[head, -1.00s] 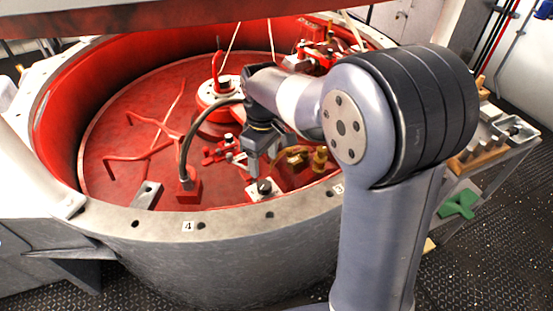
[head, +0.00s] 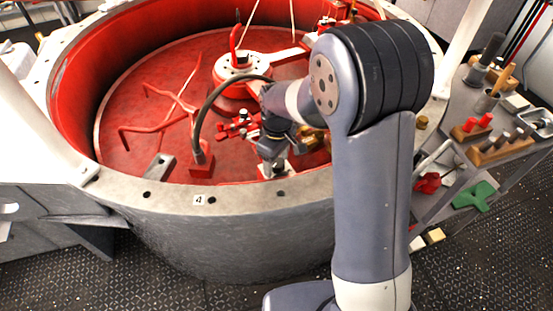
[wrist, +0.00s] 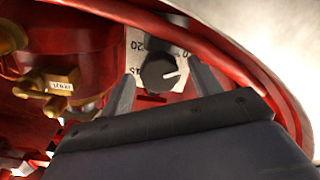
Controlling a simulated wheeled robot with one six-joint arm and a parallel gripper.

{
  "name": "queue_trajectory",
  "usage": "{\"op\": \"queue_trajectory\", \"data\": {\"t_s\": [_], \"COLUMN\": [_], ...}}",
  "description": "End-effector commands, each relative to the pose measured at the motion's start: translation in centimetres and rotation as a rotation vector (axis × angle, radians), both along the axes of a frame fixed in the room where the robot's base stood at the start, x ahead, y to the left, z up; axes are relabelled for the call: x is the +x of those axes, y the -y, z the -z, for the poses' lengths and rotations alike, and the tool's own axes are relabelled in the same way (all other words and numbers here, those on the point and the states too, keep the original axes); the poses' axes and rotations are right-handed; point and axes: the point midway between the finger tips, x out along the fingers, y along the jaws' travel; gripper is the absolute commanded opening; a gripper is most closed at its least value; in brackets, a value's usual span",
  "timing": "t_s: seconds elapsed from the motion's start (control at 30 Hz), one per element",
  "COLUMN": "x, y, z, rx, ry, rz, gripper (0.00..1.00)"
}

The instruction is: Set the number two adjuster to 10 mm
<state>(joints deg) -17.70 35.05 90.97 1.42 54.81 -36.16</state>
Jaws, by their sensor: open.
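The adjuster is a dark round knob (wrist: 157,72) on a pale dial plate (wrist: 135,50) in the wrist view. Its white pointer line points right and slightly up in that view. A "20" reads at the plate's upper left; other marks are partly hidden or blurred. My gripper (wrist: 163,82) is open, with one finger on each side of the knob; I cannot tell whether either touches it. In the head view my gripper (head: 272,152) is low inside the tub by the near rim, and the knob (head: 279,168) shows just beside it. No number two label is legible.
The tub's grey rim (head: 150,195) carries a "4" tag (head: 199,200). A black hose on a red block (head: 201,158) arches left of my gripper. Brass fittings (wrist: 60,90) sit close left in the wrist view. A tool bench (head: 470,160) stands right.

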Motion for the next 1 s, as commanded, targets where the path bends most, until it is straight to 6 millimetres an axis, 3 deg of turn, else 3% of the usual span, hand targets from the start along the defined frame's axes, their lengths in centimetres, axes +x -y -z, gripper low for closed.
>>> {"op": "queue_trajectory", "data": {"t_s": [0.2, 0.73, 1.0], "x": [0.0, 0.01, 0.01], "y": [0.0, 0.0, 0.0], "z": [0.01, -0.02, -0.03], "rx": [0.0, 0.0, 0.0], "ry": [0.0, 0.0, 0.0], "rz": [0.0, 0.0, 0.026], "gripper": [0.59, 0.15, 0.15]}}
